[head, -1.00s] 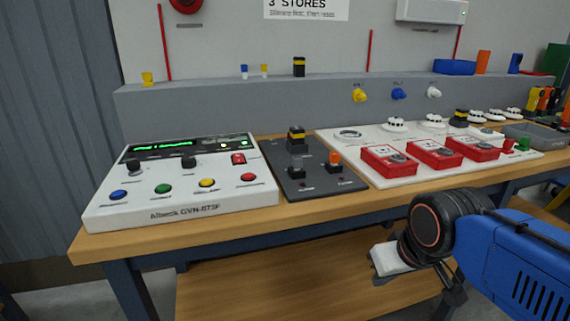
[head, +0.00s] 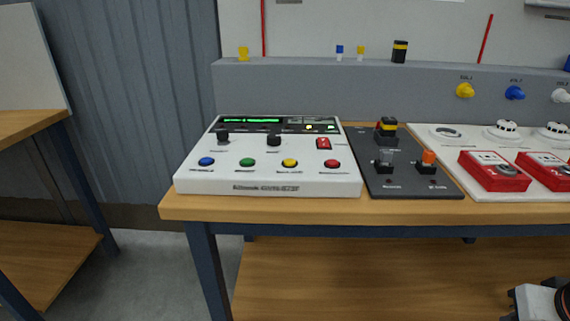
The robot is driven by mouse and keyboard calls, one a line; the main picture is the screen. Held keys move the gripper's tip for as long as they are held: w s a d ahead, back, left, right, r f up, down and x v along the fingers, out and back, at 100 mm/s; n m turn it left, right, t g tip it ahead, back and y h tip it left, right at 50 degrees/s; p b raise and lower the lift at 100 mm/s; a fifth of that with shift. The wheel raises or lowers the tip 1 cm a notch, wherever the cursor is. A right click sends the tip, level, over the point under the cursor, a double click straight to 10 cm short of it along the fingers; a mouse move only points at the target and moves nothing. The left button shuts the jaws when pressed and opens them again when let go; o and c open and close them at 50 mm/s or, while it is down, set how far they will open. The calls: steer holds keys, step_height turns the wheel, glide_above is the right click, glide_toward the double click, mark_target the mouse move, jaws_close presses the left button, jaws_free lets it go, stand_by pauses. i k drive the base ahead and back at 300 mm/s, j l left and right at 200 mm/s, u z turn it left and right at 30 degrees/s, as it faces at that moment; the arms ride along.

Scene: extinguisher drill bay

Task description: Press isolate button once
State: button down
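A white control panel (head: 270,187) lies on the wooden bench. Its front row has a blue button (head: 206,161), a green button (head: 247,162), a yellow button (head: 289,163) and a red button (head: 332,164). The labels by them are too blurred to read, so I cannot tell which is isolate. My gripper (head: 536,303) shows only partly in the bottom right corner, low in front of the bench and well apart from the panel. Its fingers are unclear.
A dark plate (head: 405,184) with an orange-topped switch (head: 428,158) and a yellow-black part (head: 386,128) stands right of the panel. Red call boxes (head: 493,171) are further right. Another table (head: 35,120) stands at far left, with open floor between.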

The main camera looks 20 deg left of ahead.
mark_target(289, 162)
steer(key=k+j, duration=0.65)
steer(key=k, duration=0.25)
